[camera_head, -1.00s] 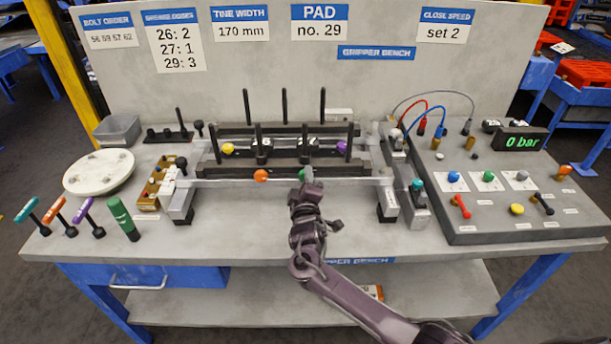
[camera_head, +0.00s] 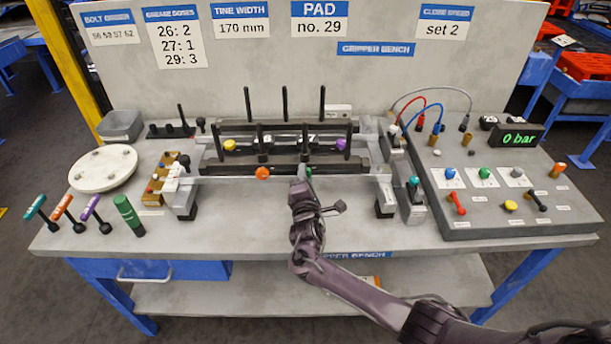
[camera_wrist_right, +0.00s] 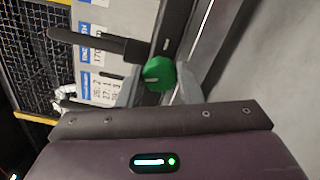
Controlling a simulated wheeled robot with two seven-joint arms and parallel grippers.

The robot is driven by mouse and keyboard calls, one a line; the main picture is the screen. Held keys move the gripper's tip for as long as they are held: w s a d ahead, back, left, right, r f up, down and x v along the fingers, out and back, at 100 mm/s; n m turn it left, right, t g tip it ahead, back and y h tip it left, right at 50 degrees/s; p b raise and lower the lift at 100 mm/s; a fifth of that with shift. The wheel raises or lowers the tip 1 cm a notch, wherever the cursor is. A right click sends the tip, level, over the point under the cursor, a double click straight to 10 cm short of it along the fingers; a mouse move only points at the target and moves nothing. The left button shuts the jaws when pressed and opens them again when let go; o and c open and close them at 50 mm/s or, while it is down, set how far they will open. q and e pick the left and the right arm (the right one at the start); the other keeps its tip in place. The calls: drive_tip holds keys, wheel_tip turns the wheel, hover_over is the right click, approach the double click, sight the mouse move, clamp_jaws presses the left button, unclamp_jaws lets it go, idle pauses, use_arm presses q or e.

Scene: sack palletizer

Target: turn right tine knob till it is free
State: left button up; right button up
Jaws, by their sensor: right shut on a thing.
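A green knob (camera_head: 307,170) sits on the front of the long fixture (camera_head: 225,171) at the bench's middle. It also shows in the right wrist view (camera_wrist_right: 158,73), just beyond the gripper's edge and beside a black bar. My right gripper (camera_head: 304,178) comes from the front and is shut on this green knob, covering part of it in the head view. An orange knob (camera_head: 262,173) sits to its left on the same fixture. A yellow knob (camera_head: 229,145) and a purple knob (camera_head: 341,143) sit farther back. My left gripper is not in view.
Black upright tines (camera_head: 348,138) rise close behind the gripper. A control panel (camera_head: 520,195) with a 0 bar display stands right. T-handled tools (camera_head: 62,207), a green cylinder (camera_head: 128,214) and a round white plate (camera_head: 103,168) stand left. The bench front is mostly clear.

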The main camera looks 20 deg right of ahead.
idle(0.3)
drive_tip(key=o, duration=1)
drive_tip(key=shift+c, duration=0.2)
drive_tip(key=v, duration=0.7)
drive_tip(key=shift+s+a+b, duration=0.2)
drive_tip(key=shift+s+b, duration=0.2)
